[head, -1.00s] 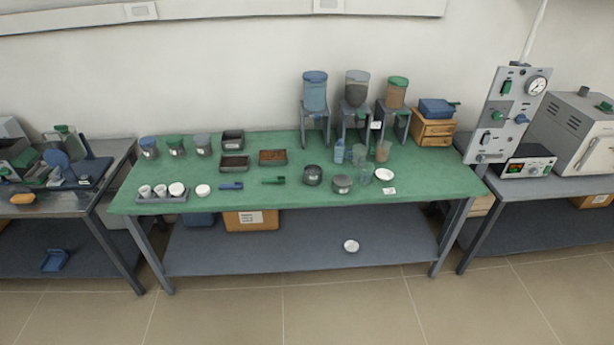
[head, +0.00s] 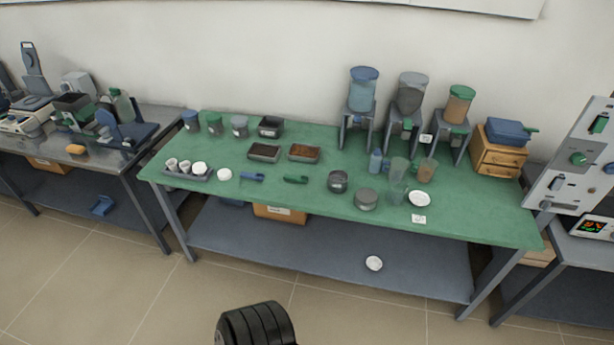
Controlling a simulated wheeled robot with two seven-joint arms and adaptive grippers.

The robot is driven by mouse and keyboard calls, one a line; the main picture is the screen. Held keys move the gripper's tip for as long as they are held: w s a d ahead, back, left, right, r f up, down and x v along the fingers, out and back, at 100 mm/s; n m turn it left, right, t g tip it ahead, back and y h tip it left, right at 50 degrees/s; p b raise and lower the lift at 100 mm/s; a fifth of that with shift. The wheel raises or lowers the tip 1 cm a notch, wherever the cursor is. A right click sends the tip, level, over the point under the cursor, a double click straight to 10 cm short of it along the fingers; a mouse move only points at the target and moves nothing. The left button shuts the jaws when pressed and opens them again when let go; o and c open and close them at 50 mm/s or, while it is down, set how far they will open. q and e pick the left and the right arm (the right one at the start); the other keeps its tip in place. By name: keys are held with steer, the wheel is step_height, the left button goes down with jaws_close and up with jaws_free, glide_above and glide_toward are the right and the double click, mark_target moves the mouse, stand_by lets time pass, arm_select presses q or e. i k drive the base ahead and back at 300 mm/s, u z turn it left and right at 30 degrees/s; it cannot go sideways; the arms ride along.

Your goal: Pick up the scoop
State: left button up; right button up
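Two small scoop-like tools lie on the green tabletop (head: 330,217). One is blue (head: 252,176) and one is green (head: 296,180); they lie apart from each other, in front of two dark trays. They are too small to make out in detail, so I cannot tell which one the task means. Neither of my grippers is in view. Nothing touches either tool.
Dark trays (head: 264,153) (head: 305,153), a small rack of white cups (head: 187,171), lidded jars (head: 338,182) (head: 366,199) and clear beakers share the table. Hopper dispensers (head: 363,89) and a wooden drawer box (head: 498,152) stand behind.

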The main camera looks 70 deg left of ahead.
mark_target(304, 179)
steer(key=u, duration=0.3)
steer(key=i, duration=0.6)
steer(key=u, duration=0.55)
